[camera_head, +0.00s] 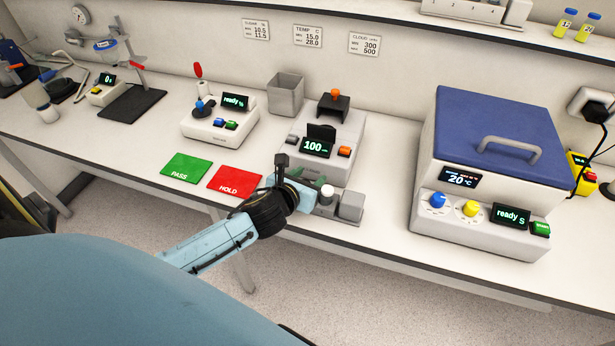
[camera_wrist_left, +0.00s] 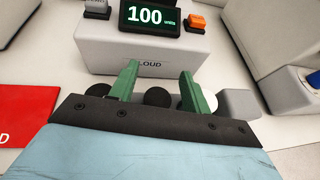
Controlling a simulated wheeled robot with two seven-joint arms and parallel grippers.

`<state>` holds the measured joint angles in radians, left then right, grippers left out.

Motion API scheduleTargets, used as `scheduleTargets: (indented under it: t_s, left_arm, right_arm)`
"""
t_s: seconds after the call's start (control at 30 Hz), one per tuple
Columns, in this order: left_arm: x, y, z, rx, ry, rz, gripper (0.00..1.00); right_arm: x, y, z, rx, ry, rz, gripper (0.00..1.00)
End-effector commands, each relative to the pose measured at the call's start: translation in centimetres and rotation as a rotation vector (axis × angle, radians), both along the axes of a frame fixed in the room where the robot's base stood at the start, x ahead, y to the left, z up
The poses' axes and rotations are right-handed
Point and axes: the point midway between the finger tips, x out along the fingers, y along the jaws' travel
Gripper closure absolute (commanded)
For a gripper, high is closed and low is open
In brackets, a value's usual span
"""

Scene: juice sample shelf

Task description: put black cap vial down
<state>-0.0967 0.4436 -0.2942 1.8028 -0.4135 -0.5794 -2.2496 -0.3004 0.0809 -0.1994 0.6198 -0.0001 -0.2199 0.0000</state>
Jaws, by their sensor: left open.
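In the left wrist view, a black cap (camera_wrist_left: 157,97) shows between the two green fingers of my left gripper (camera_wrist_left: 160,78), which is open, with gaps on both sides of the cap. A second black cap (camera_wrist_left: 98,90) is just outside the left finger. A white cap (camera_wrist_left: 184,103) is partly hidden by the right finger. In the head view my left gripper (camera_head: 309,181) is over the low stand in front of the cloud meter (camera_head: 332,138). The white-capped vial (camera_head: 327,193) shows there, but my gripper hides the black caps. My right gripper is not in view.
A grey block (camera_head: 351,206) is at the stand's right end. Green PASS (camera_head: 187,168) and red HOLD (camera_head: 235,182) mats lie to the left. A blue-lidded box (camera_head: 500,125) stands to the right. Bare table lies between it and the stand.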

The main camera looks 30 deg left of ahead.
Motion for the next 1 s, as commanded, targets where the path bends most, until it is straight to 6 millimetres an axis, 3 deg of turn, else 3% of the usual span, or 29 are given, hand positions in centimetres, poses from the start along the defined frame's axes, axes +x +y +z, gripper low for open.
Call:
scheduleTargets:
  t_s: [0.2, 0.7, 1.0]
  left_arm:
    - [0.0, 0.0, 1.5, -0.003, -0.001, 0.001, 0.52]
    - [-9.2, -0.7, 5.0, 0.0, 0.001, -0.001, 0.52]
    - [-11.0, -0.8, 5.8, 0.0, -0.001, 0.001, 0.52]
  right_arm:
    - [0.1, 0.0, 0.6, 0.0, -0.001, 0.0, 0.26]
    - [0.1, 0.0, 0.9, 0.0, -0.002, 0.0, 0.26]
    - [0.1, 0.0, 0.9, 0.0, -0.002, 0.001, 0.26]
